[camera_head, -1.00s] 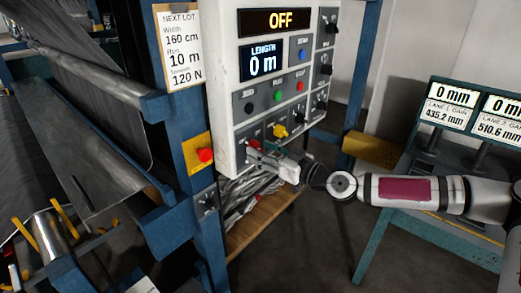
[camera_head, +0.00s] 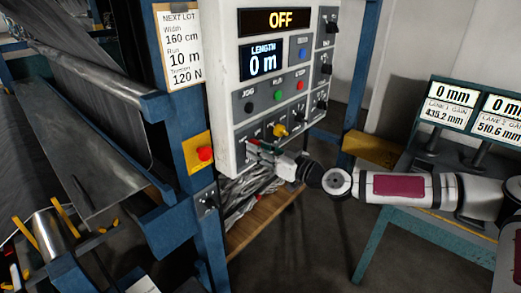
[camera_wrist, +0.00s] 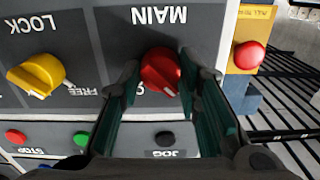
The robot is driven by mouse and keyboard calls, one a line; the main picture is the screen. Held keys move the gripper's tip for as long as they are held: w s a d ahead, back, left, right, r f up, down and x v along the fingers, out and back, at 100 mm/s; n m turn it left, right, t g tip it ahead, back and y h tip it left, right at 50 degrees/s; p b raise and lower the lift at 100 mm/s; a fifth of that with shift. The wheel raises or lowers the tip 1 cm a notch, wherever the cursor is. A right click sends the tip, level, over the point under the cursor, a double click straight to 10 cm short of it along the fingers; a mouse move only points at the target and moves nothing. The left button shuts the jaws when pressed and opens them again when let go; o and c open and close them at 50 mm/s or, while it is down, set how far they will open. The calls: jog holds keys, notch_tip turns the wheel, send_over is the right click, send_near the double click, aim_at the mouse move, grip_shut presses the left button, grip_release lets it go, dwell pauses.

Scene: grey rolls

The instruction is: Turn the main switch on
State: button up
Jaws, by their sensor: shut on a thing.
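The main switch is a red rotary knob (camera_wrist: 160,70) under the upside-down word MAIN in the wrist view. It sits on the lower left of the white control panel (camera_head: 226,121) in the head view. My gripper (camera_wrist: 160,80) is shut on this red knob, with one dark green-lined finger on each side of it. In the head view my gripper (camera_head: 264,150) reaches the panel from the right and covers much of the knob.
A yellow LOCK knob (camera_wrist: 36,74) is beside the main switch. JOG, RUN and STOP buttons (camera_head: 278,96) sit above. A red emergency button (camera_head: 205,154) on a yellow plate is left of the panel. A teal bench (camera_head: 425,210) stands right.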

jog(key=m, duration=1.7)
jog(key=shift+p, duration=0.3)
jog(key=shift+m, duration=0.4)
jog(key=o, duration=1.2)
jog(key=shift+c, duration=0.2)
